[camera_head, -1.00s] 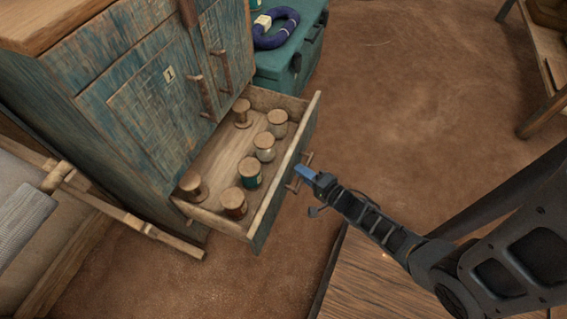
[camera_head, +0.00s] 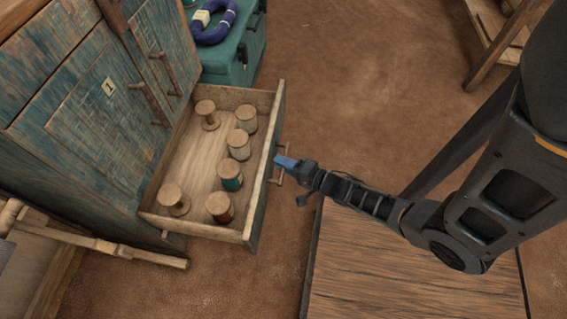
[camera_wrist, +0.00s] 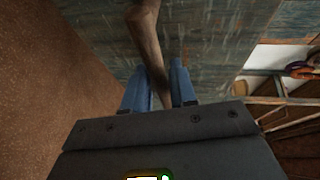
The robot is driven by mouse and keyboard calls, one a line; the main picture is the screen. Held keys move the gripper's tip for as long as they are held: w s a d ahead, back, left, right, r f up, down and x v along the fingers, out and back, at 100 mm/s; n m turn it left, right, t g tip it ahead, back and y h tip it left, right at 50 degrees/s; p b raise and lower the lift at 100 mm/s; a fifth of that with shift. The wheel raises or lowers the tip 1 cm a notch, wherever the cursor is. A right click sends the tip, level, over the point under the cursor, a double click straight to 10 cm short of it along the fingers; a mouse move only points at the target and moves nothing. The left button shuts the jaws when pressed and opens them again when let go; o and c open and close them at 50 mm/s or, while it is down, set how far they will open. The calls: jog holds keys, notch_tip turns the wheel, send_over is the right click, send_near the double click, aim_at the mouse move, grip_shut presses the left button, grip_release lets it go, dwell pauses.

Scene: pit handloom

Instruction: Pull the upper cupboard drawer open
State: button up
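The blue-green wooden cupboard (camera_head: 110,130) stands at the left in the head view. Its drawer (camera_head: 262,190) below the doors is pulled well out, showing several thread spools inside. I cannot tell whether another drawer lies below it. The drawer's wooden handle (camera_head: 275,181) is on the front. My gripper (camera_head: 285,163) is at this handle, with its blue fingers on the bar. In the wrist view, the handle (camera_wrist: 146,42) runs between the two blue fingers, which appear closed on it. The fingertips' contact is partly hidden by the gripper body.
A teal chest (camera_head: 240,55) with a purple coil (camera_head: 212,30) stands behind the drawer. A wooden tabletop (camera_head: 385,260) lies at the lower right, below my arm. A pole frame (camera_head: 90,240) is at the lower left.

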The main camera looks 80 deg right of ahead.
jog(key=p+v, duration=0.1)
jog(key=v, duration=0.7)
dwell(0.5)
